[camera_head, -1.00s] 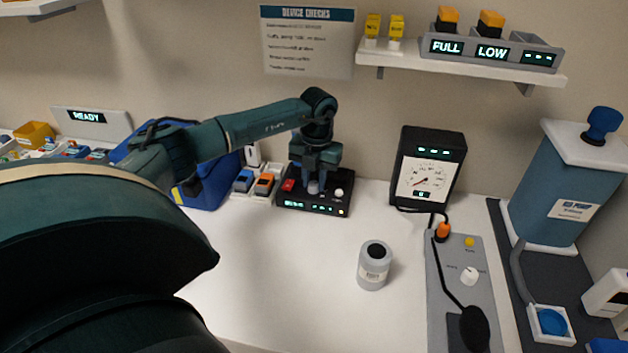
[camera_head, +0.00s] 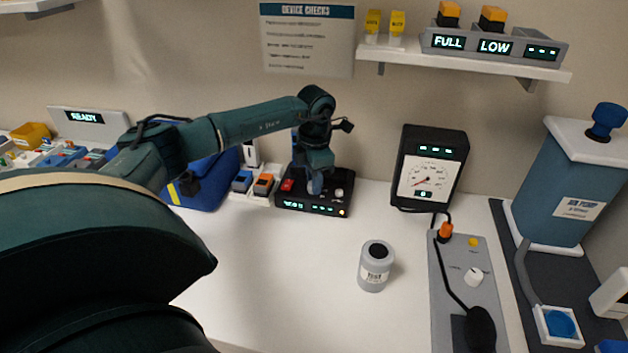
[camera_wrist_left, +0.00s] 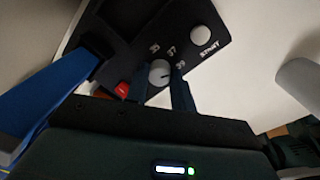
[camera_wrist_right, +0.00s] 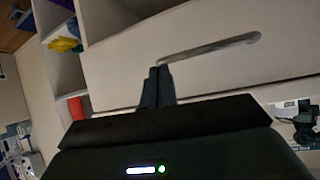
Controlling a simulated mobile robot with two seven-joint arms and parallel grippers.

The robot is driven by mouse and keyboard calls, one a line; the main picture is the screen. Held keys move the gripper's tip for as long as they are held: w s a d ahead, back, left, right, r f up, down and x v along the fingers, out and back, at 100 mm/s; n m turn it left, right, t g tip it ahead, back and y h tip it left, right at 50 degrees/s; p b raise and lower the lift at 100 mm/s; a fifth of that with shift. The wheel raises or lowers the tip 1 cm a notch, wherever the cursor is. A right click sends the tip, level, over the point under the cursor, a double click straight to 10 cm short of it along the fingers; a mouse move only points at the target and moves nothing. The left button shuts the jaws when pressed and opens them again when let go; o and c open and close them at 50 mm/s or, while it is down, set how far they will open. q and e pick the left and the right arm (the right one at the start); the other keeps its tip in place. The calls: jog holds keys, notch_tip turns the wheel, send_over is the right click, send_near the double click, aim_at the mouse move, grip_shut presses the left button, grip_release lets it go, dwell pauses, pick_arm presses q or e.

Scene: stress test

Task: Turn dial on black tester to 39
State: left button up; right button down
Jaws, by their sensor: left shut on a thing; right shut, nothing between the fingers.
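The black tester (camera_head: 290,204) sits on the white counter against the wall, with lit green displays on its front. My left gripper (camera_head: 315,188) points down over its top and hides the dial in the head view. In the left wrist view the light grey round dial (camera_wrist_left: 159,72) sits between the fingers of my left gripper (camera_wrist_left: 160,88), which are shut on it. Labels 37 and 39 and a START button (camera_wrist_left: 204,40) are beside it. A dark mark on the dial points to the lower right in that view; the exact setting is unclear. My right gripper (camera_wrist_right: 157,74) is shut and empty.
Small switch blocks (camera_head: 263,184) and a blue case (camera_head: 205,185) stand close left of the tester. A black gauge (camera_head: 430,165) and a grey jar (camera_head: 375,266) stand to the right. Counter in front is clear. A drawer front (camera_wrist_right: 200,60) faces my right gripper.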

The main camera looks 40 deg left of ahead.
pick_arm(q)
jog(key=shift+m, duration=0.6)
jog(key=shift+r, duration=0.1)
jog(key=o, duration=1)
jog(key=r, duration=0.4)
jog(key=r+b, duration=0.1)
jog(key=r, duration=0.8)
jog(key=shift+s+d, duration=0.15)
jog(key=shift+d, duration=0.1)
jog(key=shift+s, duration=0.1)
